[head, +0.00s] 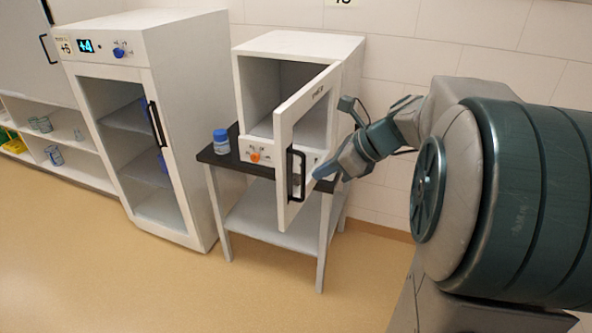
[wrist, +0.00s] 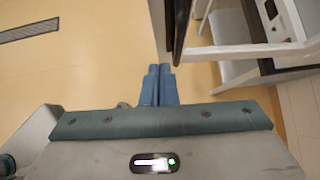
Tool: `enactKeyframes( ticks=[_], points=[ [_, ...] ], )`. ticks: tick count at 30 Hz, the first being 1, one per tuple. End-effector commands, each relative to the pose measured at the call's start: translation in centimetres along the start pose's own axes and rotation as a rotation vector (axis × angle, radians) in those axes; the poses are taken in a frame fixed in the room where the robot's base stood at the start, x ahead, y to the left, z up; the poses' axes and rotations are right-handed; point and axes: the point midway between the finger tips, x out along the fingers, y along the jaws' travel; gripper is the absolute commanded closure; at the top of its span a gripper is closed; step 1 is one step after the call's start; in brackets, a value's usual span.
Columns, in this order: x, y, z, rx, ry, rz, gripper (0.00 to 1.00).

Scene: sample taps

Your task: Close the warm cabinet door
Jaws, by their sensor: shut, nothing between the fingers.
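The warm cabinet (head: 301,42) is a white box on a small dark-topped table, with an orange knob (head: 255,156) on its front. Its door (head: 305,120) stands open, swung out toward the camera, with a black vertical handle (head: 295,174) on its outer face. My gripper (head: 322,173) is beside the door's outer face, to the right of the handle; I cannot tell if it touches the door.
A blue-capped jar (head: 221,141) stands on the dark tabletop (head: 231,160) left of the cabinet. A taller white cabinet (head: 180,60) with a glass door and blue display stands further left. Open floor (head: 150,290) lies in front.

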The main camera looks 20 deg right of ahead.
Motion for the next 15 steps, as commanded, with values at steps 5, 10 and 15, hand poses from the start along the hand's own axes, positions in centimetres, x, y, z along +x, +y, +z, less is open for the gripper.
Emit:
enactKeyframes(
  ticks=[5,10,15],
  points=[
    [3.8,0.1,-0.1,0.002,0.002,0.004,1.00],
    [5.4,0.0,2.0,-0.003,0.001,0.002,1.00],
    [6.3,0.0,2.7,-0.001,0.001,0.001,1.00]
  ],
)
